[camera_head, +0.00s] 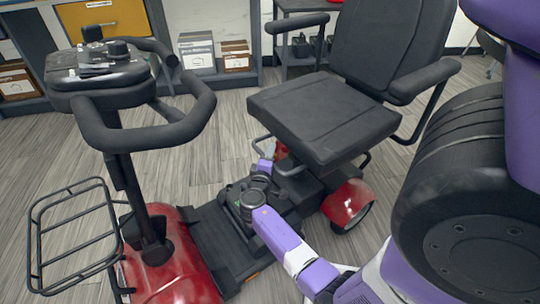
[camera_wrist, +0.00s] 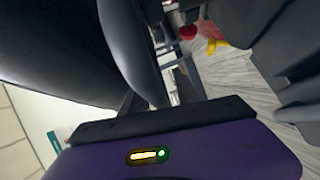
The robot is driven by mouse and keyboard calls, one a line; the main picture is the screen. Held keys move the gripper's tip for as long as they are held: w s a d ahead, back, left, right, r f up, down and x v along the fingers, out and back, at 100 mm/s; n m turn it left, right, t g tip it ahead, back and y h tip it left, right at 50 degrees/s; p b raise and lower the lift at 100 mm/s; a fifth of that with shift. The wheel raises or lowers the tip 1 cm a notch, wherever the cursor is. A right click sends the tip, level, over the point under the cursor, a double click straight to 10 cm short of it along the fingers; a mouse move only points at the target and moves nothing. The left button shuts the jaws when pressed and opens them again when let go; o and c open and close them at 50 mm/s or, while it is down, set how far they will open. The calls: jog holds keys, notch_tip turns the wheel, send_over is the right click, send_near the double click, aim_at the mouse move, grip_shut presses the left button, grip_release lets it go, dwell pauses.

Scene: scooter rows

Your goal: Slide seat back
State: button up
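The scooter's black padded seat (camera_head: 328,115) is right of centre in the head view, with its backrest (camera_head: 388,40) upright behind it and an armrest on each side. It sits above the red rear body (camera_head: 348,203). My arm reaches in low over the footwell, and my gripper (camera_head: 266,166) is near the front lower edge of the seat. In the wrist view my purple gripper body (camera_wrist: 190,155) fills the bottom, with large dark surfaces close above it. My fingertips cannot be made out, nor whether they touch anything. The seat's release lever cannot be picked out.
The steering tiller with looped handlebar (camera_head: 150,130) and wire basket (camera_head: 75,235) stands at the left. The black footwell deck (camera_head: 215,240) lies below my arm. Shelves with boxes (camera_head: 197,52) line the back wall. Grey floor is open between scooter and shelves.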

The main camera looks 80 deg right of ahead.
jog(key=shift+w+a, duration=0.1)
jog(key=a+r+p, duration=0.1)
jog(key=a+p, duration=0.1)
jog(key=a, duration=0.5)
jog(key=shift+a, duration=0.25)
dwell(0.4)
